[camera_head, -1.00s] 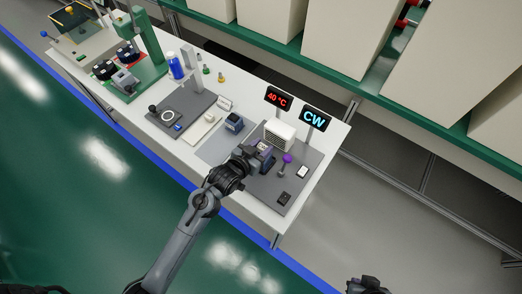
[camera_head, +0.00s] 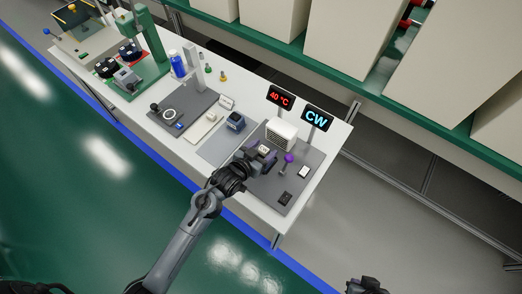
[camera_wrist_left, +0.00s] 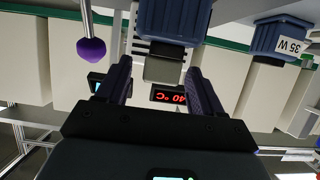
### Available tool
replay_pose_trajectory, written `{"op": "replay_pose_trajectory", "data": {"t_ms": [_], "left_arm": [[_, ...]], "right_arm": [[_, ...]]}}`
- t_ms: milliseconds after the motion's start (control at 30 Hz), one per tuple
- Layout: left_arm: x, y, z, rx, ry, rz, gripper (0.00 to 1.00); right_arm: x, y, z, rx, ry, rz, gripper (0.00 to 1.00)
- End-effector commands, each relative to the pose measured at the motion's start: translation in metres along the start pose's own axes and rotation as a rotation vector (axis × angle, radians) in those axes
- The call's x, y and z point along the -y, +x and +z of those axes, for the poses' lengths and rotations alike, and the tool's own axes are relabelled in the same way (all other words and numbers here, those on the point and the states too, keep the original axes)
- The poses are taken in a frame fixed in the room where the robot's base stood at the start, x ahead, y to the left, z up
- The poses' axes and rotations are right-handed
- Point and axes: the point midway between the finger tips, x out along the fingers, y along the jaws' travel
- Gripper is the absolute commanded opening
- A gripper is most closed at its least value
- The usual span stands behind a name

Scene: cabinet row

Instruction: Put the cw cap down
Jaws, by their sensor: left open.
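My left gripper (camera_head: 263,154) is open over the grey mat on the right part of the bench, in front of the white ribbed box. In the left wrist view its two dark purple fingers (camera_wrist_left: 162,92) stand apart. A small grey block (camera_wrist_left: 164,68) at the end of a blue finned body (camera_wrist_left: 172,20) shows between them, with a gap on each side. I cannot tell whether that block is the cw cap. The CW sign (camera_head: 317,117) stands behind the box. My right gripper (camera_head: 368,286) shows only partly at the bottom edge.
A purple-knobbed lever (camera_head: 288,158) stands close right of my left gripper. The white ribbed box (camera_head: 281,133) and 40 °C sign (camera_head: 281,97) are behind. A blue block (camera_head: 235,122) is to the left.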

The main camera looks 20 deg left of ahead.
Motion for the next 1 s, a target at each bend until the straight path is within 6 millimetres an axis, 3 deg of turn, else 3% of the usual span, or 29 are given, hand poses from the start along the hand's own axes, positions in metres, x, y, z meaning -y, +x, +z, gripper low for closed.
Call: {"op": "replay_pose_trajectory", "data": {"t_ms": [167, 700, 1000], "left_arm": [[0.000, -0.007, -0.002, 0.001, 0.000, 0.000, 0.67], [0.000, -0.097, -0.003, 0.001, 0.001, 0.000, 0.67], [0.000, -0.120, -0.002, 0.006, 0.000, -0.001, 0.67]], "right_arm": [[-0.001, -0.002, 0.000, 0.000, -0.005, 0.004, 0.00], [-0.002, -0.016, -0.005, 0.000, -0.008, 0.006, 0.00], [-0.001, -0.018, -0.006, 0.000, -0.001, 0.001, 0.00]]}}
